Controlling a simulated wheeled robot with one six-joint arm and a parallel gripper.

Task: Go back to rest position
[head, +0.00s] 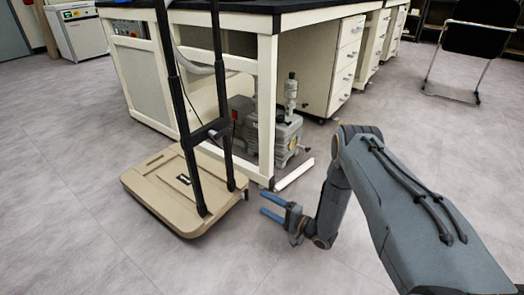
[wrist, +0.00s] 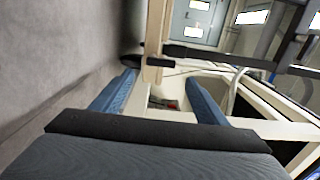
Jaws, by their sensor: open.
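My gripper (head: 273,207) is open and empty. In the head view it hangs at the end of my bent grey arm, above the floor, to the right of the beige cart base. In the wrist view my gripper's two blue fingers (wrist: 160,98) are spread apart with nothing held between them. Behind them are part of the beige cart and its dark upright bars, seen sideways.
A beige cart (head: 160,196) with black uprights stands at the left, by the lab bench (head: 262,88). A grey pump (head: 285,135) sits under the bench. A white tube (head: 294,174) lies on the floor. A black chair (head: 478,40) stands at the back right. The floor in front is clear.

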